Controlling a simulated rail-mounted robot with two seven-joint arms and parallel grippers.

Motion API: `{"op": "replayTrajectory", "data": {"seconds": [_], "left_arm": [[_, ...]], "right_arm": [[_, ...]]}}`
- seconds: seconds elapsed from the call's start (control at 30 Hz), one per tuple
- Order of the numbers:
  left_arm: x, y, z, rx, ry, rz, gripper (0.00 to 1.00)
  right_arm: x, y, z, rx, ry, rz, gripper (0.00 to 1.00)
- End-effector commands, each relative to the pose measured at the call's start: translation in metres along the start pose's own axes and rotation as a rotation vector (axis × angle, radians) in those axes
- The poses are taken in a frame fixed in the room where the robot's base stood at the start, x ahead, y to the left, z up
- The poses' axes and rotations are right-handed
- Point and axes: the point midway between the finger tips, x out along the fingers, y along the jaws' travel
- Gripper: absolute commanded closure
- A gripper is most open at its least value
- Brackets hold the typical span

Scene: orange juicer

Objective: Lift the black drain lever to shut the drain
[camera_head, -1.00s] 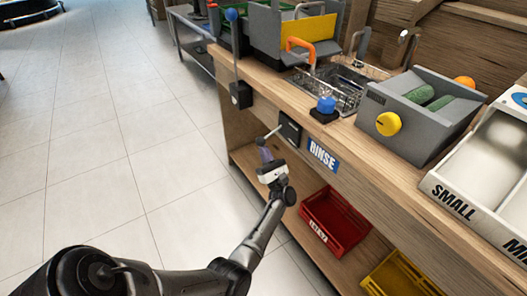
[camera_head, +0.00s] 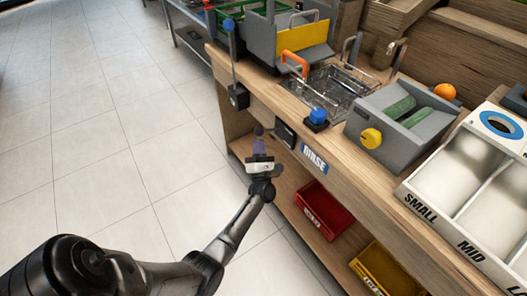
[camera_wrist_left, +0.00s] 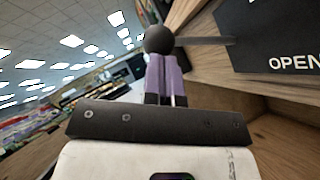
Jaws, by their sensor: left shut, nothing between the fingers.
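The drain lever is a thin rod ending in a black ball (camera_head: 258,130). It sticks out from a black plate (camera_head: 285,133) on the counter's front, left of the blue RINSE label. In the left wrist view the ball (camera_wrist_left: 158,39) sits at the tips of my purple fingers, and the rod (camera_wrist_left: 205,41) runs right to the black plate (camera_wrist_left: 270,30) marked OPEN. My left gripper (camera_head: 259,143) is shut, with nothing between its fingers, directly below the ball. The fingertips look in contact with the ball's underside; the exact contact is hidden. My right gripper is not in view.
A blue knob (camera_head: 317,116) stands on the counter edge above the RINSE label (camera_head: 314,159). A blue-tipped upright lever (camera_head: 231,55) is to the left. A red bin (camera_head: 322,208) and a yellow bin (camera_head: 385,270) sit on the lower shelf. Floor left of the counter is clear.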

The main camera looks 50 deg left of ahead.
Motion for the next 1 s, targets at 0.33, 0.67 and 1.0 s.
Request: {"op": "replayTrajectory", "data": {"seconds": [0.33,0.67,1.0], "left_arm": [[-0.04,-0.003,-0.003,-0.005,-0.004,-0.008,1.0],[-0.1,0.004,-0.001,-0.003,-0.004,-0.009,1.0],[-0.132,0.006,-0.001,-0.005,-0.004,-0.007,1.0]], "right_arm": [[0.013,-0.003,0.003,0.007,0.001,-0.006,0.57],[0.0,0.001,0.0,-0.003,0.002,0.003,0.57],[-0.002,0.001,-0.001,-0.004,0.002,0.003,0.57]]}}
